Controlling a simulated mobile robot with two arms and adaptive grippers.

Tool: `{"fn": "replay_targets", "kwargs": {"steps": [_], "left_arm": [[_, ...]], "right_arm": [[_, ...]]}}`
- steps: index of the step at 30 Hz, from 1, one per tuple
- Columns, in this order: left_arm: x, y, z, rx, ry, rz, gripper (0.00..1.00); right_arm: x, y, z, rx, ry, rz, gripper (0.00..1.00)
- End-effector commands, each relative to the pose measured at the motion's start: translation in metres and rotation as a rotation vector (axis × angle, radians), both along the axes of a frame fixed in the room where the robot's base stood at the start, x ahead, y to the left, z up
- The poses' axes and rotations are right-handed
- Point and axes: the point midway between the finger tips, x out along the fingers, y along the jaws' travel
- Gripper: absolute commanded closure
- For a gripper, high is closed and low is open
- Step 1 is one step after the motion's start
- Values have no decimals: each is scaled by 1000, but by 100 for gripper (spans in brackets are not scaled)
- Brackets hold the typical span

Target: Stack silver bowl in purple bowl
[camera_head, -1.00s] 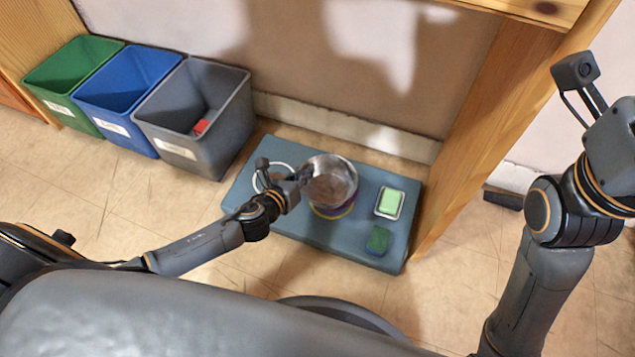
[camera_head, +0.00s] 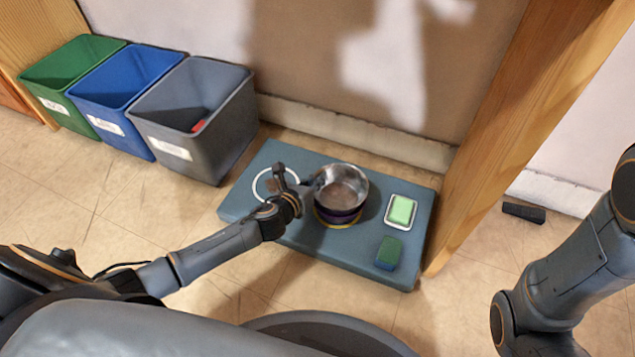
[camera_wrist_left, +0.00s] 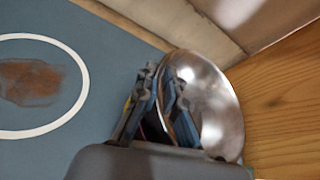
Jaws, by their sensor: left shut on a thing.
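The shiny silver bowl (camera_head: 343,184) is directly over the purple bowl (camera_head: 338,216) and looks at least partly inside it. I cannot tell whether it rests on the bottom. The purple bowl stands on a yellow ring on the blue-grey mat, mostly hidden by the silver one. My left gripper (camera_head: 311,187) is shut on the silver bowl's left rim. In the left wrist view, the fingers (camera_wrist_left: 158,103) pinch the near wall of the silver bowl (camera_wrist_left: 212,98). My right arm is at the right edge, but its gripper is outside the view.
The blue-grey mat (camera_head: 292,238) also holds a green sponge in a white dish (camera_head: 401,211) and a dark green-blue sponge (camera_head: 388,253). Green, blue and grey bins stand at left. A wooden post (camera_head: 500,150) rises at right.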

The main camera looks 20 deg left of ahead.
Motion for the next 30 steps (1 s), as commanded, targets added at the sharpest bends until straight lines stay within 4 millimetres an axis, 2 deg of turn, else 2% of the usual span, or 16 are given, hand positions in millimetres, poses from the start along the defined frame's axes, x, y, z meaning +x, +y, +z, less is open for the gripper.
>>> {"fn": "replay_targets", "kwargs": {"steps": [5, 20, 21, 24, 30], "left_arm": [[0, 0, 2, -1, -2, 0, 100], [0, -1, -11, -2, 0, 0, 100], [-1, 0, -12, -1, 2, 0, 90], [-1, 0, -13, -1, 4, -1, 69], [-2, 0, -15, 0, 7, 0, 69]], "right_arm": [[0, 0, 1, 0, 0, 0, 60], [0, 0, -6, -1, -1, 0, 60], [0, 0, -6, -1, -1, 0, 60], [0, 0, -6, -1, -1, 0, 60], [0, 0, -6, -1, -1, 0, 60]]}}
